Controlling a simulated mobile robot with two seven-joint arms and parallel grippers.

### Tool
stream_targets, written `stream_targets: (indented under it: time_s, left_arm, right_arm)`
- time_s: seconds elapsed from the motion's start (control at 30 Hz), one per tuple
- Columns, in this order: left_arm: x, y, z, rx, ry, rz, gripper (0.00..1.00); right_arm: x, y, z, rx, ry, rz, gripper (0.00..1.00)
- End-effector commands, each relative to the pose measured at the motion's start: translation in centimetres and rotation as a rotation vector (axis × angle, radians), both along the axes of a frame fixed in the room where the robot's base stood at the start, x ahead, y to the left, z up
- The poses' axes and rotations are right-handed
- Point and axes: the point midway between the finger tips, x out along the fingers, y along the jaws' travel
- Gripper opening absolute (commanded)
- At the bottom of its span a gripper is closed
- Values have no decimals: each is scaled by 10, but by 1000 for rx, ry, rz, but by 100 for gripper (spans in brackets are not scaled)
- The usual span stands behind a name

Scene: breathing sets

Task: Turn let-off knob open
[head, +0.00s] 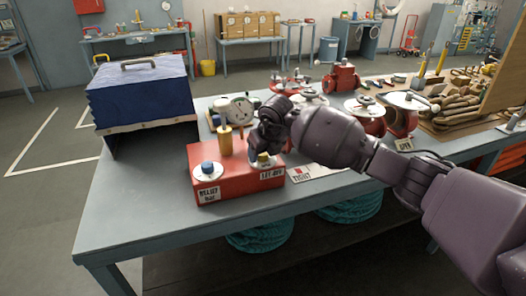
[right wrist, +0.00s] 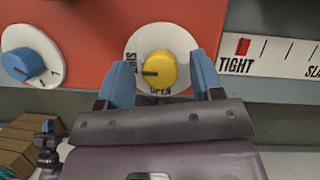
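The let-off knob (right wrist: 160,69) is yellow and sits on a white round dial (right wrist: 137,45) marked SHUT at the left and OPEN at the bottom. Its dark pointer line points left, by SHUT. The dial is on the red box (head: 222,184), above the LET-OFF label (head: 271,174). My right gripper (right wrist: 161,76) is open, with its blue fingers either side of the knob and a gap visible on both sides. In the head view the right gripper (head: 265,146) is over the box's right end and partly hides the knob (head: 264,158). My left gripper is out of view.
A blue knob (head: 208,167) on a white dial is at the box's left. A brass post (head: 225,140) and a gauge (head: 242,108) stand behind. A TIGHT scale strip (right wrist: 270,52) lies right of the box. A blue case (head: 142,95) is at the table's left; red valves (head: 341,77) stand behind.

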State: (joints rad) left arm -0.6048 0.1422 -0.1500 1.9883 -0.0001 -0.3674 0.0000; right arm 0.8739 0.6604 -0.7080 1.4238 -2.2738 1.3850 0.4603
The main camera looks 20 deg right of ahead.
Motion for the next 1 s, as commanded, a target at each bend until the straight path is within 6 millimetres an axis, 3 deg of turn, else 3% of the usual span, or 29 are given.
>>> stream_targets:
  time_s: [0.03,0.3,0.67,1.0]
  left_arm:
    - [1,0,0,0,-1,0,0]
    - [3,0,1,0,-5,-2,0]
    - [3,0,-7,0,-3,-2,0]
    - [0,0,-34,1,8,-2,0]
  right_arm:
    - [0,0,0,0,0,0,52]
    - [0,0,0,0,0,0,14]
    - [1,0,0,0,-2,68,14]
    - [2,-2,-2,0,-2,326,14]
